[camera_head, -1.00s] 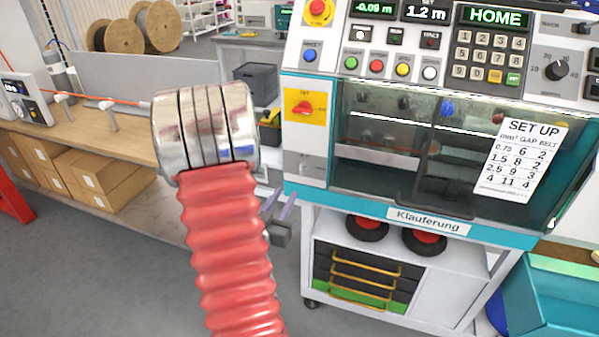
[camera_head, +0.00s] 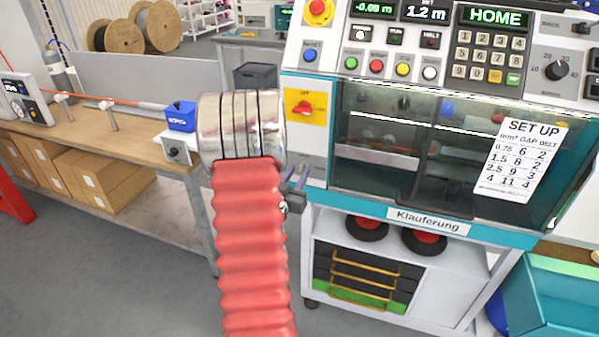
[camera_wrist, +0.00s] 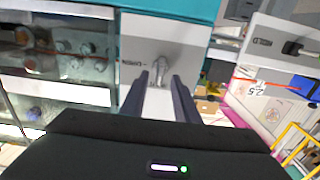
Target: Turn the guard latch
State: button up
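The guard latch (camera_wrist: 160,68) is a small metal lever on a light grey panel in the wrist view, which shows the machine upside down. In the head view its panel (camera_head: 312,166) is at the machine's lower left; the lever cannot be made out there. My gripper (camera_wrist: 160,76) is open, its two dark fingers pointing at the panel with the latch between their tips in the picture. I cannot tell whether they touch it. In the head view my gripper (camera_head: 297,175) shows partly behind my arm, near the machine's left edge.
The clear guard window (camera_head: 385,150) is right of the latch panel. A red rotary switch (camera_head: 304,107) on a yellow plate is above it. A workbench (camera_head: 110,134) with a blue box (camera_head: 181,116) stands left. Grey floor (camera_head: 130,265) is open in front.

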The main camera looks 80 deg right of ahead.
jog(key=shift+d, duration=0.95)
grip_shut()
